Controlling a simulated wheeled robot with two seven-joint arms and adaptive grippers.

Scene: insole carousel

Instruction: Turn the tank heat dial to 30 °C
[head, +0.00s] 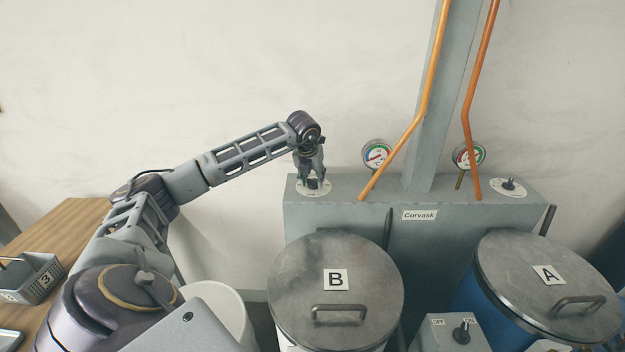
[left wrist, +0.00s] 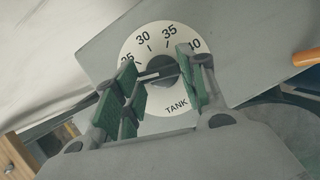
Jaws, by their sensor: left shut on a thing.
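The tank heat dial is a round white plate (left wrist: 178,38) marked TANK, with 25, 30, 35 and 40 around its edge. It also shows in the head view (head: 326,189), at the left end of the grey cabinet's top. Its dark knob (left wrist: 163,65) stands at the middle of the plate. A pale line on the knob points left, roughly toward the partly covered 25; the exact reading is unclear. My left gripper (head: 313,181) is above the dial, and its green-padded fingers (left wrist: 158,82) are shut on the knob from both sides. My right gripper is not in view.
Two gauges (head: 376,154) (head: 467,155) and orange pipes (head: 433,75) stand right of the dial. A second dial (head: 509,187) is at the cabinet's right end. Lidded drums B (head: 350,270) and A (head: 520,252) stand in front. A switch box (head: 440,335) sits between them.

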